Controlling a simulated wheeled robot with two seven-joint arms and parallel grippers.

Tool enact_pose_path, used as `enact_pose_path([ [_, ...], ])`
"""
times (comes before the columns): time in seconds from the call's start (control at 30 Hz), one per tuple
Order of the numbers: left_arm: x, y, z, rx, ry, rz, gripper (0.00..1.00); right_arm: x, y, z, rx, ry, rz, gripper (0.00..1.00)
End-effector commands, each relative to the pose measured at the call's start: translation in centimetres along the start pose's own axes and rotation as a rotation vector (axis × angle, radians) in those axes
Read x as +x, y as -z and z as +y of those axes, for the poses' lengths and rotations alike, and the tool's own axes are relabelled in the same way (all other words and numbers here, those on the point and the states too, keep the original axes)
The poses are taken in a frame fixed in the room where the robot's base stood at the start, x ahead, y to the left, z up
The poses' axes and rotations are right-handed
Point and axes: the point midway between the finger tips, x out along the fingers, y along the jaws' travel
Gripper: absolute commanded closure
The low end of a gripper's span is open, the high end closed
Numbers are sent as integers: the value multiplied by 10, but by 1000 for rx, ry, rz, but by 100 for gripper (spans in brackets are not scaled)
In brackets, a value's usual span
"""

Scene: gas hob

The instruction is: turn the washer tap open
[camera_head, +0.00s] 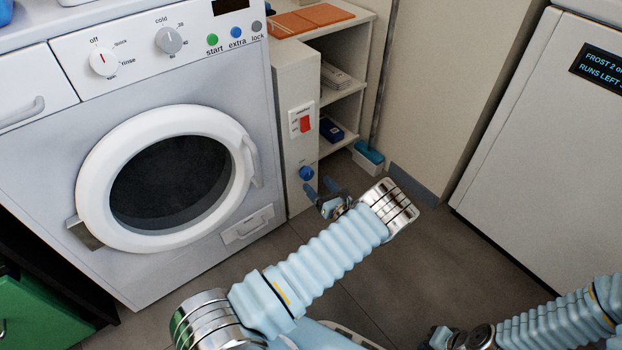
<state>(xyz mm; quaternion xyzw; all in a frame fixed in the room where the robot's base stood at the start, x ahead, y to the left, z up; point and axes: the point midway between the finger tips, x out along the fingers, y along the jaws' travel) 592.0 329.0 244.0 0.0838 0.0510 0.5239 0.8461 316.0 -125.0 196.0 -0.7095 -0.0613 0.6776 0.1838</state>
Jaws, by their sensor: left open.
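The washer tap is a round blue knob (306,173) low on the narrow pale panel to the right of the washing machine (255,180). My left gripper (320,188) is just below and to the right of the knob in the picture. Its two blue-tipped fingers are apart with nothing between them, pointing toward the panel. I cannot tell whether a fingertip touches the knob. My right gripper (440,338) is partly in view at the bottom edge, well away from the tap; its fingers are not clear.
A red switch (304,124) is on the panel above the knob. A white freezer (540,130) stands at the right. A green box (40,315) is at lower left. The grey floor (390,260) between is clear.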

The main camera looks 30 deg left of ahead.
Motion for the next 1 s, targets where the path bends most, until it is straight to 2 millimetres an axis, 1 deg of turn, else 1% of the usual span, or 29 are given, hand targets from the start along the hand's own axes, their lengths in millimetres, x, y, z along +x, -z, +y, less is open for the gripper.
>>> enact_pose_path([
  [0.03, 11, 1, 0, -2, -3, -1, 26, 2, 0, 0, 0, 0, -1, 100],
  [0.1, 23, 1, 1, 0, -2, 1, 26, 2, 0, 1, 0, 1, -1, 100],
  [0.2, 36, 1, 0, 0, -1, 1, 26, 4, 0, 1, 0, 1, -1, 100],
  [0.3, 44, 1, 0, 0, -1, 1, 26, 4, 0, 1, 0, 1, -2, 100],
  [0.4, 47, 1, 0, 0, -1, 2, 26, 4, 0, 1, -1, 1, -2, 100],
  [0.63, 47, 0, 0, 0, -1, 2, 26, 4, 0, 1, -1, 1, -2, 100],
  [1.0, 47, 1, 0, 0, -1, 2, 82, 4, 0, 1, -1, 1, -1, 100],
])
